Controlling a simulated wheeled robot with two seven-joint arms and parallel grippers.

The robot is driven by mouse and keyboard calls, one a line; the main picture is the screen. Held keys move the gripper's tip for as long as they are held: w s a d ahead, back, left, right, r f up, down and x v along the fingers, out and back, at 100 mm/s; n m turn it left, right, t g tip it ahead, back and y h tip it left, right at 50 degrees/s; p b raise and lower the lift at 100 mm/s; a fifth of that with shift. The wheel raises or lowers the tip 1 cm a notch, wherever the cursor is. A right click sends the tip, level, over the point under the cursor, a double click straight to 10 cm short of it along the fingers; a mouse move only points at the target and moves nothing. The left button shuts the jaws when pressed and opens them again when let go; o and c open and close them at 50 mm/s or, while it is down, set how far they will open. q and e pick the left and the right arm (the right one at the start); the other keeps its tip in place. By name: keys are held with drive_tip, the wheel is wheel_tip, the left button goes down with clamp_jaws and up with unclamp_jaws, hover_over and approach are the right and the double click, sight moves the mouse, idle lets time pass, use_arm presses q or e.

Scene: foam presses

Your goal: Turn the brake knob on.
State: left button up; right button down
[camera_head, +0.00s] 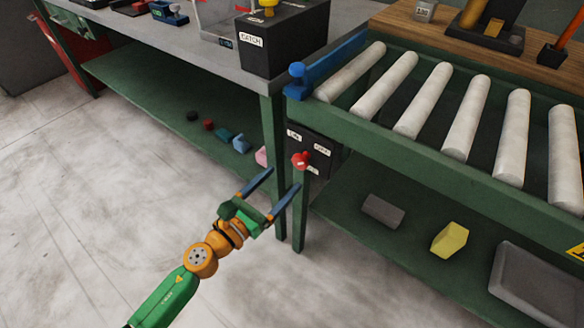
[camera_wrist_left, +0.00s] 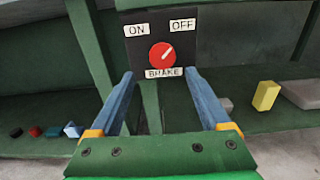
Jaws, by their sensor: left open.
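The red brake knob (camera_head: 300,159) sits on a black panel (camera_head: 318,158) at the corner of the green roller table. In the left wrist view the round knob (camera_wrist_left: 162,55) has a white mark pointing up and right, toward the OFF label (camera_wrist_left: 182,25). The ON label (camera_wrist_left: 137,30) is at upper left and the BRAKE label (camera_wrist_left: 164,73) is below. My left gripper (camera_head: 283,178) is open and empty in front of the panel. Its two blue fingers (camera_wrist_left: 159,74) point at the panel, one on each side of the knob, apparently not touching it. My right gripper is out of view.
White rollers (camera_head: 418,95) and a blue part (camera_head: 325,65) lie above the panel. A grey bench with a black CATCH box (camera_head: 283,42) stands to the left. Lower shelves hold small blocks, including a yellow one (camera_head: 449,239). Bare floor lies around my left arm.

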sight(298, 165)
use_arm(q)
drive_tip(key=x, duration=0.6)
drive_tip(key=shift+s+d+r, duration=0.15)
drive_tip(key=shift+d+r, duration=0.1)
clamp_jaws()
